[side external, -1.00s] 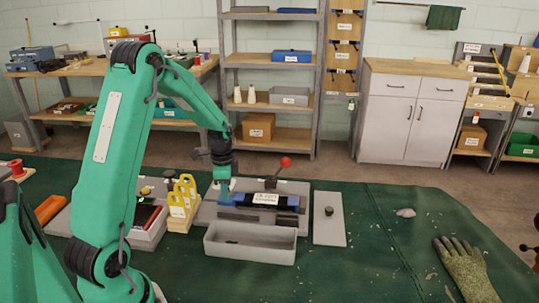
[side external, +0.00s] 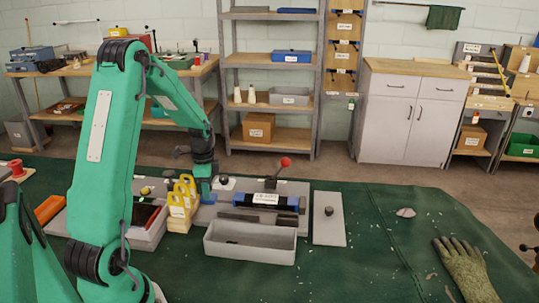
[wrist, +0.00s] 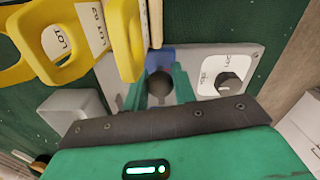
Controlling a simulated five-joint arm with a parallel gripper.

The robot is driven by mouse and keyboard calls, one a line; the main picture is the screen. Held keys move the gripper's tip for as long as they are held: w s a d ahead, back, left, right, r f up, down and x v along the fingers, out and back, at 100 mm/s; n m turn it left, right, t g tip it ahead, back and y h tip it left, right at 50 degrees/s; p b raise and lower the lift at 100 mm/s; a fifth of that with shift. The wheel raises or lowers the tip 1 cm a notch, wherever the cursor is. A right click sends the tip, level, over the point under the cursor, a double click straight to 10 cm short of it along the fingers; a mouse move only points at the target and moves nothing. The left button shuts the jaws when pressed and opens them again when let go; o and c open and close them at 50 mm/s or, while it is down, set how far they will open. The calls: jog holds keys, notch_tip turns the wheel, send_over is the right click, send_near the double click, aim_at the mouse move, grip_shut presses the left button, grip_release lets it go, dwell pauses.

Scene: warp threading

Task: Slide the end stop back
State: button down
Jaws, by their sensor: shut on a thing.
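In the wrist view, the green fingers of my gripper (wrist: 158,92) are closed around a dark round knob (wrist: 158,82). A blue block (wrist: 160,59), which looks like the end stop, shows just beyond the knob. In the side view my gripper (side external: 205,190) is low at the left end of the grey fixture plate (side external: 210,213). A blue roller with a white label (side external: 266,199) lies on the fixture to the right, with a gap between it and my gripper. My fingertips and the end stop are partly hidden in the side view.
Yellow lot-labelled holders (side external: 180,205) stand close to the left of my gripper. A red-ball lever (side external: 285,162) rises behind the roller. A white plate with a dark dial (wrist: 229,84) is close by on the right.

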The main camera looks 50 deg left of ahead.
jog(key=shift+s+a, duration=0.2)
jog(key=c, duration=1.2)
grip_release()
jog(key=shift+w+r, duration=0.1)
jog(key=shift+r, duration=3.8)
